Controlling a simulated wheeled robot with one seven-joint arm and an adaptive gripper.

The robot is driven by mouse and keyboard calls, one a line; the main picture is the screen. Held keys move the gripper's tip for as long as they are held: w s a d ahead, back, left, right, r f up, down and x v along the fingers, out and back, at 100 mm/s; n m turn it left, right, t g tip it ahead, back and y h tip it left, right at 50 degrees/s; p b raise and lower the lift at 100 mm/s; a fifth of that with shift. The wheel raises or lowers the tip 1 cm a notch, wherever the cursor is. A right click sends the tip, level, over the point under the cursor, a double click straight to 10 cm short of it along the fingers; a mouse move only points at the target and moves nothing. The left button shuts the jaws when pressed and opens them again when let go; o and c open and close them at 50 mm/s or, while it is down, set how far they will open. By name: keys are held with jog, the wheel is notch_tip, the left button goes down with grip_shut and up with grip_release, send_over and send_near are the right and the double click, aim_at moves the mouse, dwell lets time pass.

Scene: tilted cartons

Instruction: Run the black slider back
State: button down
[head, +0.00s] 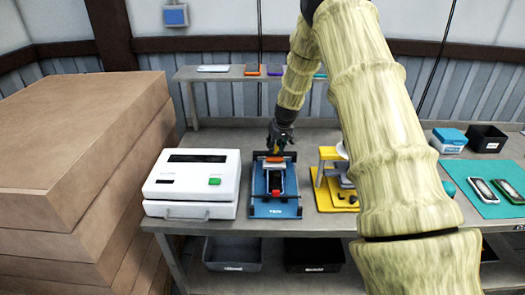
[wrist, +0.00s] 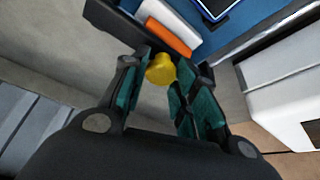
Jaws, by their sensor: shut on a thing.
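A blue fixture (head: 261,208) lies on the grey table. The black slider (wrist: 128,22) crosses its far end as a dark bar, with a yellow knob (wrist: 161,70) on it. My gripper (head: 277,148) reaches down at the far end of the fixture. It is shut on the yellow knob, which sits between the green-padded fingers in the wrist view (wrist: 158,88). An orange piece (wrist: 168,37) and a white piece lie beside the black bar. In the head view my gripper partly covers the knob.
A white machine with a green button (head: 193,180) stands close on the left. A yellow stand (head: 325,190) is close on the right, partly behind my arm. Stacked cartons (head: 75,140) fill the far left. A back shelf (head: 225,73) holds several small flat things.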

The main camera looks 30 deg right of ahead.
jog(key=shift+w+d+r, duration=0.15)
jog(key=c, duration=1.2)
grip_release()
jog(key=shift+o, duration=0.4)
jog(key=v, duration=1.1)
jog(key=shift+r, duration=0.3)
